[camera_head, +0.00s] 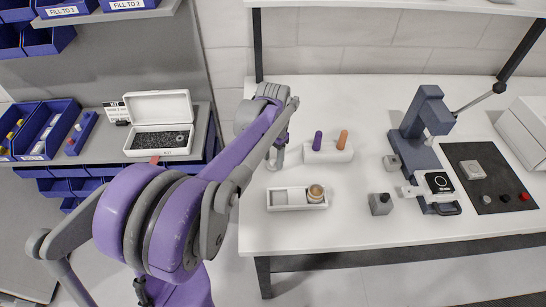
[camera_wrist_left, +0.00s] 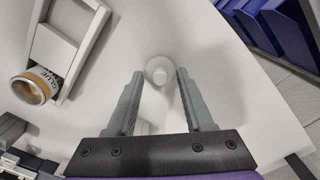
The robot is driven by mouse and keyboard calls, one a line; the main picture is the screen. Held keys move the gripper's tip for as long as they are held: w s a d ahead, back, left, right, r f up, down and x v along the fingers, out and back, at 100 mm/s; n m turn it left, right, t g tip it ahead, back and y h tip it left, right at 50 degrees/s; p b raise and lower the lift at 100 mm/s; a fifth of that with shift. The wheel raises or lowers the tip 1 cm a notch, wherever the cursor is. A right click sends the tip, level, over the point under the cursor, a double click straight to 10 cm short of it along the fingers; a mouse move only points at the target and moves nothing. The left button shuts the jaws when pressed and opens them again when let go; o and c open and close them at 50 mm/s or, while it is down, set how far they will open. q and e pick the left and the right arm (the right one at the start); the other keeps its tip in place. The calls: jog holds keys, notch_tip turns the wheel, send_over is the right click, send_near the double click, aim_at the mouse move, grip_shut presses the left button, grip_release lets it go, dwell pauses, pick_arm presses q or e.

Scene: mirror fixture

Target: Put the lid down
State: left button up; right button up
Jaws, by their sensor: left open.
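A small round white piece, which looks like the lid (camera_wrist_left: 158,68), rests on the white table in the left wrist view. My left gripper (camera_wrist_left: 160,76) is open, with one finger on each side of it and a gap to both. In the head view my left gripper (camera_head: 276,164) points down at the table behind the small white tray, and the lid cannot be made out there. The glue jar (camera_head: 316,192) stands in the right part of that tray; its tan top and label also show in the left wrist view (camera_wrist_left: 36,86). My right gripper is not in view.
The white tray (camera_head: 284,208) lies in front of my left gripper. A white holder (camera_head: 328,154) with a purple and an orange handle stands close on its right. A dark press (camera_head: 422,125) and a black mat are farther right. The table's front centre is clear.

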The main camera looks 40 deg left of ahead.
aim_at(273, 161)
pick_arm(q)
jog(key=shift+r, duration=0.3)
notch_tip(273, 161, up, 11)
jog(key=p, duration=0.1)
jog(key=s+d+f+t, duration=0.2)
jog(key=s+d+f, duration=0.2)
jog(key=s+d, duration=0.1)
jog(key=s+d+f+t, duration=0.1)
jog(key=s+d+f, duration=0.2)
jog(key=s+d, duration=0.2)
jog(key=s+d+f+n+t, duration=0.1)
jog(key=s+d+f+t, duration=0.1)
jog(key=s+d+f, duration=0.2)
jog(key=shift+s+d+f+t, duration=0.15)
jog(key=shift+s+d, duration=0.05)
jog(key=shift+d, duration=0.3)
jog(key=shift+s+d+f+t, duration=0.15)
jog(key=shift+s+d, duration=0.05)
jog(key=shift+d, duration=0.25)
